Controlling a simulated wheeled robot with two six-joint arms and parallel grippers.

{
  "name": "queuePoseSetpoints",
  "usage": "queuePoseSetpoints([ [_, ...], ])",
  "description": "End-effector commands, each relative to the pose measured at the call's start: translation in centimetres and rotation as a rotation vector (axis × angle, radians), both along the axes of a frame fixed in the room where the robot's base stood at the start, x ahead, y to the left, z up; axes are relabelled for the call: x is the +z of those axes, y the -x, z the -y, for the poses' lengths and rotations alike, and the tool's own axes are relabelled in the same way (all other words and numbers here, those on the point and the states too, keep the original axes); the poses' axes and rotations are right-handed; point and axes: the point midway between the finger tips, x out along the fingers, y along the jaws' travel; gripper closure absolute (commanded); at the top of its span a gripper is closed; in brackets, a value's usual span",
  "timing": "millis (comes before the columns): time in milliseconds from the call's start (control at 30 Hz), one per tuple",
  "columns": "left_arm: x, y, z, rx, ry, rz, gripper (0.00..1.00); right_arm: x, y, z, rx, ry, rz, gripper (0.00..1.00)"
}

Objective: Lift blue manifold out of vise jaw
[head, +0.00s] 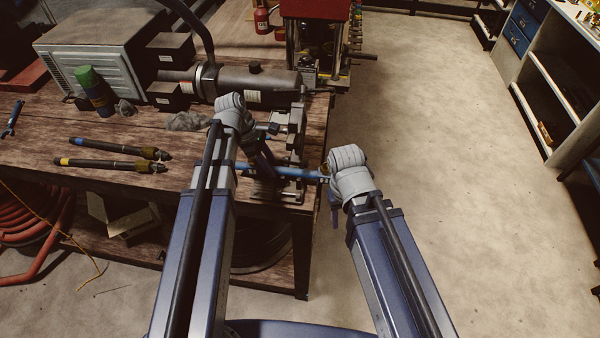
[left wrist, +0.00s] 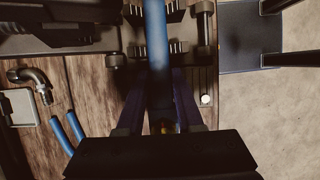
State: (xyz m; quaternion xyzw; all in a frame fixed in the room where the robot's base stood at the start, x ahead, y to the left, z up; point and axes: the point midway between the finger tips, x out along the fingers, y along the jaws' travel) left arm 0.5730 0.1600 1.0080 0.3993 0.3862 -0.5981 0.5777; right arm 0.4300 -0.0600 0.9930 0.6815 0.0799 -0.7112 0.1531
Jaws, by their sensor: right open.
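The blue manifold (head: 297,173) is a blue tube lying across the vise (head: 291,125) at the right end of the workbench. It also shows in the left wrist view (left wrist: 157,38), running between toothed jaw blocks (left wrist: 176,50). My left gripper (head: 266,166) is at the manifold's left part, with one finger on each side of the tube in the left wrist view (left wrist: 159,92). I cannot tell whether the fingers touch it. My right gripper (head: 329,188) is open at the manifold's right end, beyond the bench edge. My right wrist partly hides that end.
Two dark hoses (head: 112,164) lie on the bench (head: 40,140) at left. A red-topped press (head: 318,40) stands further back. The floor (head: 440,150) at right is clear.

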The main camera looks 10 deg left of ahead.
Motion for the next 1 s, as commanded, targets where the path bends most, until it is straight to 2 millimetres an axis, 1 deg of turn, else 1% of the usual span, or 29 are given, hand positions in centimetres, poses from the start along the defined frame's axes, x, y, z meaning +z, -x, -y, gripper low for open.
queuePoseSetpoints([
  [33,0.0,-0.01,-0.01,0.0,0.0,0.0,0.71,0.0,0.0,0.0,0.0,0.0,0.0,0.5],
  [200,0.0,-0.01,-0.01,0.0,0.0,0.0,0.9,0.0,0.0,0.0,0.0,0.0,0.0,0.5],
  [300,0.0,-0.01,-0.01,0.0,0.0,0.0,1.0,0.0,0.0,0.0,0.0,0.0,0.0,0.5],
  [1000,0.17,-0.03,0.0,0.0,0.002,0.001,1.0,0.16,0.0,0.0,0.0,0.0,0.0,0.5],
])
